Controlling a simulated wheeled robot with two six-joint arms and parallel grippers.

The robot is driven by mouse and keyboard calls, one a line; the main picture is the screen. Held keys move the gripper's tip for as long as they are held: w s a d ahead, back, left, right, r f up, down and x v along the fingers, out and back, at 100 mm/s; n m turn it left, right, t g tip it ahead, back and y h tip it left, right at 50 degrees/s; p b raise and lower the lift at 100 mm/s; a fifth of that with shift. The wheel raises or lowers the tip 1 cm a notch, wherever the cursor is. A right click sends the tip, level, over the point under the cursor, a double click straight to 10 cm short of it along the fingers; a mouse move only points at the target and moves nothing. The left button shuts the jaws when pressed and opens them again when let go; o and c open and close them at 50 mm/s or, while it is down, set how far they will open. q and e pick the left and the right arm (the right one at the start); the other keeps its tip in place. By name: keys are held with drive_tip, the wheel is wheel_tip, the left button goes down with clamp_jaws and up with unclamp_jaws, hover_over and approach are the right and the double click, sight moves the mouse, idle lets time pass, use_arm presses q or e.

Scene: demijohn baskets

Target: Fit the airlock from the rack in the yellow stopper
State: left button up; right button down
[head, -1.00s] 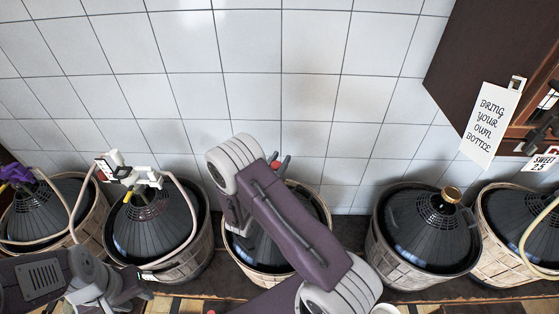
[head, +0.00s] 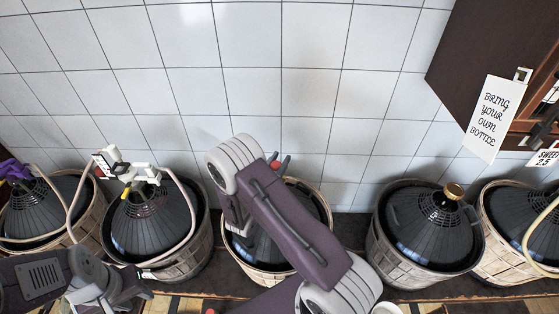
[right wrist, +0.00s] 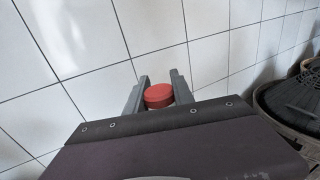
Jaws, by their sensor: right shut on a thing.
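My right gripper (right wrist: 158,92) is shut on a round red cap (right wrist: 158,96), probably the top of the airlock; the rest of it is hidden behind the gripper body. In the head view my purple right arm crosses the middle demijohn (head: 262,246) and hides most of it, including its neck. A bit of red (head: 286,161) shows beside the arm's far end. A small yellow piece (head: 127,191) shows at the neck of the second demijohn from the left; I cannot tell whether it is the yellow stopper. My left gripper (head: 130,297) is low at the left, its fingers unclear. I make out no rack.
Basketed demijohns stand in a row along the white tiled wall (head: 180,100). A white fitting with a hose (head: 120,165) tops the second from the left. A gold-capped demijohn (head: 430,235) stands right of my right arm. A dark cabinet with a paper sign (head: 491,119) hangs upper right.

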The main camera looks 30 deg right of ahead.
sight(274, 171)
drive_tip(key=shift+f, duration=0.2)
drive_tip(key=c, duration=1)
unclamp_jaws()
drive_tip(key=shift+s+a+f+b, duration=0.1)
drive_tip(key=shift+a+b, duration=0.1)
drive_tip(key=shift+b, duration=0.1)
drive_tip(key=b+v, duration=0.3)
drive_tip(key=v, duration=0.5)
drive_tip(key=shift+s+a+b, duration=0.25)
drive_tip(key=shift+b, duration=0.05)
